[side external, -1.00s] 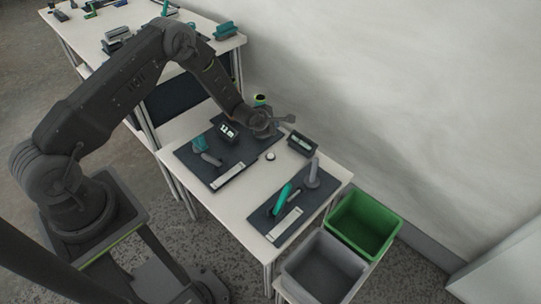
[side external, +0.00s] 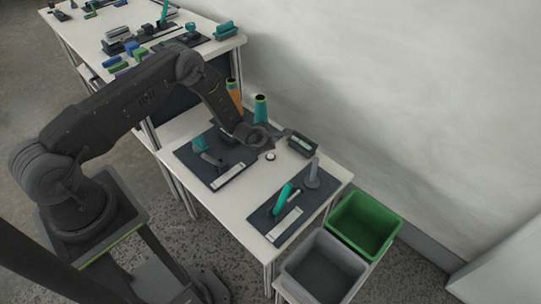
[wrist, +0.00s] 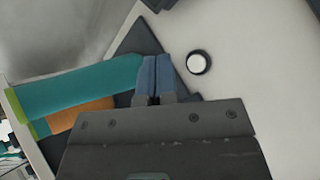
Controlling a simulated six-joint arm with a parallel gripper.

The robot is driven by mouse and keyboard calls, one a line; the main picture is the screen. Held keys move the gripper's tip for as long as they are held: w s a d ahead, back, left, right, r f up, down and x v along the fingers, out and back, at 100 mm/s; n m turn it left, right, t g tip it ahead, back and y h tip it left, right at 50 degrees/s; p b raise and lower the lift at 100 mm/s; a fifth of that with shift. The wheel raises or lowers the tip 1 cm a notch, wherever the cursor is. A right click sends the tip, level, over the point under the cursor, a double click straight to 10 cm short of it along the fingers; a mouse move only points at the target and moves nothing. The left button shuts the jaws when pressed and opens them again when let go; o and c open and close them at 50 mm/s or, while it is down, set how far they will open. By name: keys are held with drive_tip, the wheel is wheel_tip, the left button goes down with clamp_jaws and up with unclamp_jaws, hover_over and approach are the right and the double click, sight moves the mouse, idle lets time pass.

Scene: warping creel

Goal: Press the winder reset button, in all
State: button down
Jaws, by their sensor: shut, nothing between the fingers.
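The winder reset button is a small white round button (side external: 270,156) on the pale tabletop, between the two dark mats. In the wrist view the button (wrist: 198,62) has a black ring and lies to the right of my fingertips, apart from them. My gripper (side external: 270,147) hangs just above and behind the button in the side view. In the wrist view my gripper (wrist: 155,75) has its two blue fingers together with nothing between them. The height of the tips over the table is hard to judge.
A dark box (side external: 301,144) stands close right of the button. A left mat (side external: 184,153) and right mat (side external: 262,222) carry parts. Green (side external: 387,249) and grey (side external: 347,285) bins stand at the front right.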

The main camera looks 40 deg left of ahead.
sight(271, 156)
drive_tip(key=shift+f, duration=2.65)
drive_tip(key=shift+f, duration=0.4)
drive_tip(key=shift+f, duration=0.45)
idle(0.5)
drive_tip(key=shift+r, duration=0.1)
idle(0.3)
drive_tip(key=shift+r, duration=0.75)
drive_tip(key=shift+r, duration=2.55)
